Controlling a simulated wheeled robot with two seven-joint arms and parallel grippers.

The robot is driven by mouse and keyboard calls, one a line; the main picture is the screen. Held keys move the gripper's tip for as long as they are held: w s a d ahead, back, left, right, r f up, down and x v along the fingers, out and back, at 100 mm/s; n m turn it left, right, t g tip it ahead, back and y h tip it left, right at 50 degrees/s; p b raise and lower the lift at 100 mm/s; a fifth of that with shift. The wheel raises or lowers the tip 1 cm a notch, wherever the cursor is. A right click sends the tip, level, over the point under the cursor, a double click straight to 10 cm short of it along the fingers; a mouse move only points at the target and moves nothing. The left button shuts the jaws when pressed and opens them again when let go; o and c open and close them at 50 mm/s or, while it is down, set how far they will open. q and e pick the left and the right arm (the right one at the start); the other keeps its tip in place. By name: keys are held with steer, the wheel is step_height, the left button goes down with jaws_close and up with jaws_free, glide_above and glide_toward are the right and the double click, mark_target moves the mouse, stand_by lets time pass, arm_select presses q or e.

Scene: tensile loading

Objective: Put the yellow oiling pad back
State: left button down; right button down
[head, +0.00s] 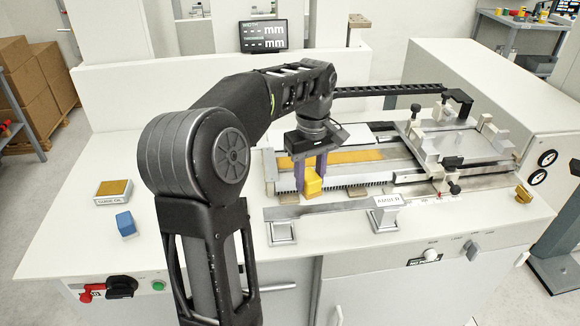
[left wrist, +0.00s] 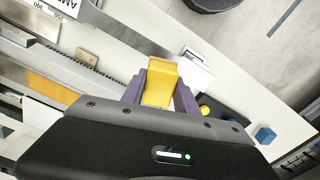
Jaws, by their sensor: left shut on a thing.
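The yellow oiling pad (head: 313,183) is a small yellow block between the purple fingers of my left gripper (head: 308,168). The gripper is shut on it, above the front of the machine bed near the toothed rail. In the left wrist view the pad (left wrist: 161,82) sticks out from between the fingers of the left gripper (left wrist: 160,95). A small tray with an amber top and a partly readable "OIL" label (head: 113,198) stands on the left of the bench, well apart from the gripper. My right gripper is not in view.
A blue block (head: 126,224) lies in front of the oil tray. The machine bed (head: 375,177) has a yellow strip (head: 335,157), a toothed rail and a clamp carriage. The bench's left part is mostly clear.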

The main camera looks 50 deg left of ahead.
arm_select(q)
steer(key=w+d+f+m, duration=0.2)
steer(key=d+m, duration=0.3)
steer(key=d, duration=0.3)
steer(key=w+d+f+m, duration=0.2)
steer(key=w+d+m, duration=0.2)
steer(key=d, duration=0.5)
steer(key=w+d+f+m, duration=0.2)
steer(key=w+d+m, duration=0.2)
steer(key=d, duration=0.5)
steer(key=shift+m, duration=1)
steer(key=shift+r, duration=0.1)
step_height(320, 180, down, 4)
steer(key=b, duration=0.4)
steer(key=shift+f, duration=0.2)
steer(key=shift+a, duration=0.1)
